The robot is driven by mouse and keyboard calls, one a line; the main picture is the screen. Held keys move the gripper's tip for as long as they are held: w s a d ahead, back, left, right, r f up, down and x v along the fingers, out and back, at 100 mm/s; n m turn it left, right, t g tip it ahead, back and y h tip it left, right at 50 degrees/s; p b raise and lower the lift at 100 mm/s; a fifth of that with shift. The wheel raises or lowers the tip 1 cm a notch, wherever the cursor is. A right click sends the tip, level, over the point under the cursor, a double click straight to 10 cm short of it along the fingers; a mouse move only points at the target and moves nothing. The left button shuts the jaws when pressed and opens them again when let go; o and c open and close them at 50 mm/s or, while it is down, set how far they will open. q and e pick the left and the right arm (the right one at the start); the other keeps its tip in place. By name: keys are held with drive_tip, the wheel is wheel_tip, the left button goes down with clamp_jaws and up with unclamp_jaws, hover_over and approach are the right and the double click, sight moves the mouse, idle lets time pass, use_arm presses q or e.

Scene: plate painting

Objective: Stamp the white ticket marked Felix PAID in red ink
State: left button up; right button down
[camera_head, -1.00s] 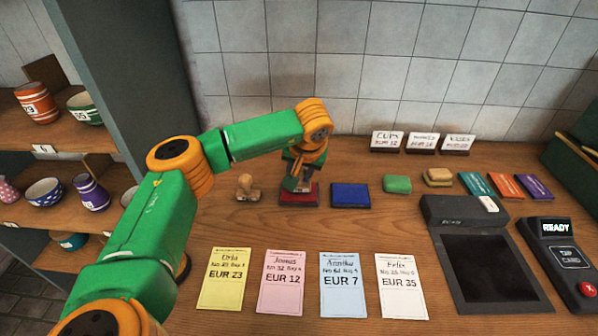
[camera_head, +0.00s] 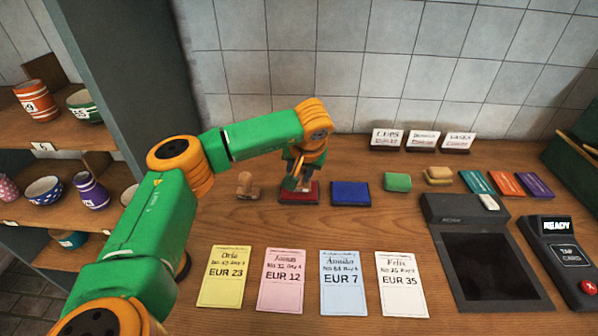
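The white Felix ticket (camera_head: 402,284), reading EUR 35, lies flat at the right end of the ticket row and shows no red mark. The red ink pad (camera_head: 287,198) lies on the table behind the tickets. My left gripper (camera_head: 297,184) points down just over the red pad and partly hides it. Its fingers are small and dark here, and I cannot tell whether they hold a stamp. A wooden-handled stamp (camera_head: 247,186) stands on the table left of the pad. My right gripper is not in view.
A blue ink pad (camera_head: 350,194) lies right of the red one. Yellow (camera_head: 224,278), pink (camera_head: 282,281) and blue (camera_head: 343,283) tickets lie left of Felix's. Wood between pads and tickets is clear.

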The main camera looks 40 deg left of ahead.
use_arm(q)
wheel_tip(320, 180, up, 7)
drive_tip(key=p, duration=0.7)
drive_tip(key=shift+r, duration=0.1)
